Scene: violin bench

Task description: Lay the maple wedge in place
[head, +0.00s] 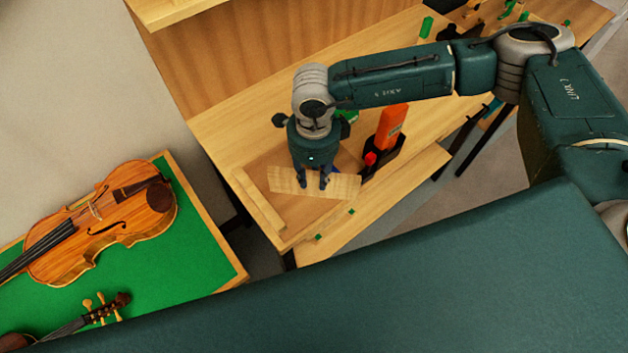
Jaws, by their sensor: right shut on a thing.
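The maple wedge (286,181) is a flat, pale, striped piece of wood near the front left corner of the wooden bench, in the head view. My right gripper (313,182) points down over it, with its fingers shut on the wedge near its middle. The wedge lies roughly level across a framed area of the bench. I cannot tell whether it touches the surface beneath. The right gripper and wrist hide what lies directly behind them. My left gripper is not in view.
An orange bottle (391,127) and a smaller red item (370,159) stand in a dark holder right of the gripper. A violin (106,222) lies on a green-topped table (200,262) at left, with another instrument's scroll (118,301) below. A tall wooden panel (230,50) stands behind the bench.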

